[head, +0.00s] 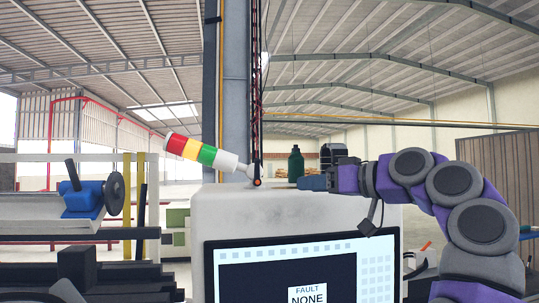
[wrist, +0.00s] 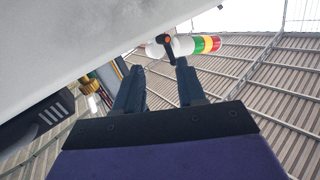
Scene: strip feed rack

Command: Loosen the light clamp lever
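The signal light (head: 203,152), with red, yellow and green bands and white ends, leans to the left above the white cabinet (head: 295,205). Its clamp lever (head: 257,172) is a short black bar with an orange pivot at the light's base. In the wrist view the lever (wrist: 169,51) lies just ahead of my fingertips, with the light (wrist: 200,45) beyond it. My gripper (head: 302,183) is to the right of the lever in the head view, just above the cabinet top. In the wrist view my gripper (wrist: 158,68) is open, fingers apart and empty.
A screen (head: 285,275) on the cabinet front reads FAULT NONE. A blue device with a dark wheel (head: 85,197) stands at left. The air around the lever looks clear.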

